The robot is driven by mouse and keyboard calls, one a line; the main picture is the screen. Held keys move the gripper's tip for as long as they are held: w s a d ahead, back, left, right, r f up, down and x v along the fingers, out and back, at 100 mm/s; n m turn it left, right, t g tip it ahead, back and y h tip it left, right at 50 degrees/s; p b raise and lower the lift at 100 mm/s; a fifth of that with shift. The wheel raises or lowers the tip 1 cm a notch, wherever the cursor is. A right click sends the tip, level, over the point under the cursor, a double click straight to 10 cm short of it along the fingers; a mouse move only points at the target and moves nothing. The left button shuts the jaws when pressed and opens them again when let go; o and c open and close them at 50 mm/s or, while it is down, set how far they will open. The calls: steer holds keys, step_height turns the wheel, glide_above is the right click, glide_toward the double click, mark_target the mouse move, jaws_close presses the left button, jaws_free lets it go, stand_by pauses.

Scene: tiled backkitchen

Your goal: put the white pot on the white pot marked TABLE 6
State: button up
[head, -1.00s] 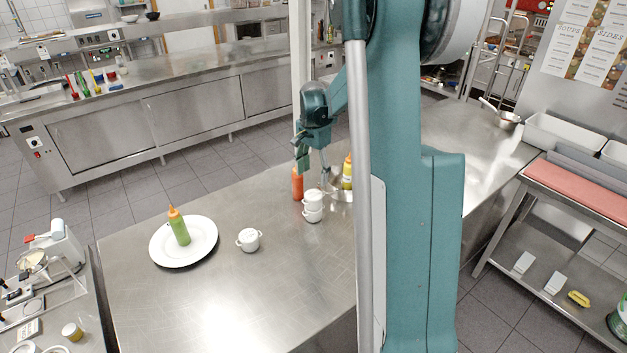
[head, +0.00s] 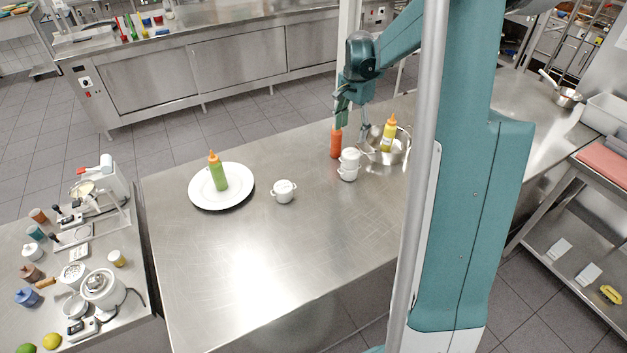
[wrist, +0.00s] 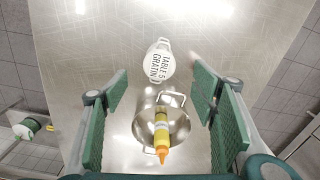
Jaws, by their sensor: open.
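Two white pots stand stacked on the steel table, an upper pot (head: 350,156) on a lower pot (head: 348,174). A third white pot (head: 284,191) stands alone to their left. In the wrist view the white pot beyond my fingers has a lid (wrist: 160,66) reading "TABLE 5 GRATIN"; it appears to be the stack's upper pot. No TABLE 6 marking is readable. My gripper (head: 352,132) is open and empty above and behind the stack in the head view.
A steel pan (head: 400,157) holding a yellow bottle (head: 389,132) is right of the stack. A red-orange bottle (head: 336,143) stands close behind it on the left. A white plate (head: 235,199) with a green bottle (head: 218,172) is farther left. The table's front is clear.

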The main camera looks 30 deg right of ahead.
steer(key=s+a+r+n+t, duration=0.2)
steer(key=s+a+r+n, duration=0.3)
steer(key=a, duration=0.5)
steer(key=s+a+r+n+t, duration=0.1)
steer(key=s+a+r+n, duration=0.1)
steer(key=s+a+r, duration=0.6)
steer(key=s+a+f+n+t, duration=0.1)
steer(key=s+a+n+t, duration=0.3)
steer(key=s+a, duration=1.2)
steer(key=shift+s+f+n, duration=0.4)
steer(key=shift+n, duration=2)
steer(key=shift+a+f, duration=0.1)
step_height(320, 180, down, 10)
steer(key=b, duration=1)
